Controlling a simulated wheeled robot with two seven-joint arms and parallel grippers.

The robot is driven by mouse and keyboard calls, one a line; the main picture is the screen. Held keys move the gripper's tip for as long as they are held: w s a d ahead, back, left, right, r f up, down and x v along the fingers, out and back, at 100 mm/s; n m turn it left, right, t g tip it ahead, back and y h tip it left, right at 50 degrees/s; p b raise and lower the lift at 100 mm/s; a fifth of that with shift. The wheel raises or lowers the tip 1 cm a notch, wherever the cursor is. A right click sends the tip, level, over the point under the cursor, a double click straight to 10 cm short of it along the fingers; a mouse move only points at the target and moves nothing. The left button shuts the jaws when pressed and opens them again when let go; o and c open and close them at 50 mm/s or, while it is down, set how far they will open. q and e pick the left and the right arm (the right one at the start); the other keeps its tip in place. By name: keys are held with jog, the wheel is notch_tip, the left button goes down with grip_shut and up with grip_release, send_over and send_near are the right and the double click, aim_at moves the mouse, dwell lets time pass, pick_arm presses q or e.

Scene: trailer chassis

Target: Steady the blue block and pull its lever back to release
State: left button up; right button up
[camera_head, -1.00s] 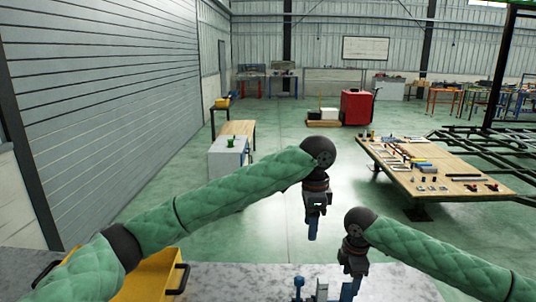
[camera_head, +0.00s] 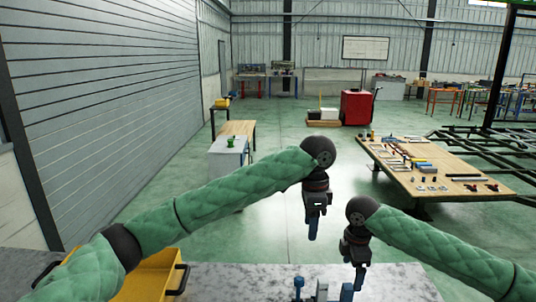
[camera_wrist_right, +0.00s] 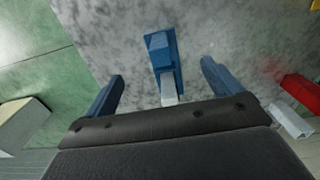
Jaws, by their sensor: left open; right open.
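In the right wrist view the blue block (camera_wrist_right: 159,54) lies on the grey speckled worktop, with a pale grey lever-like piece (camera_wrist_right: 168,88) at its near end. My right gripper (camera_wrist_right: 162,88) is open, its two blue fingers apart on either side of that piece. I see no contact. In the head view my right gripper (camera_head: 359,278) hangs above the worktop near a small blue piece (camera_head: 346,292); I cannot tell whether that is the same block. My left gripper (camera_head: 312,229) is open, hanging higher and further left, away from the pieces.
The right wrist view shows a red object (camera_wrist_right: 301,91) and a pale piece (camera_wrist_right: 292,121) at right.

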notch_tip(320, 180, up, 9)
jog(key=shift+f, duration=0.15)
jog(key=shift+f, duration=0.1)
dwell(0.4)
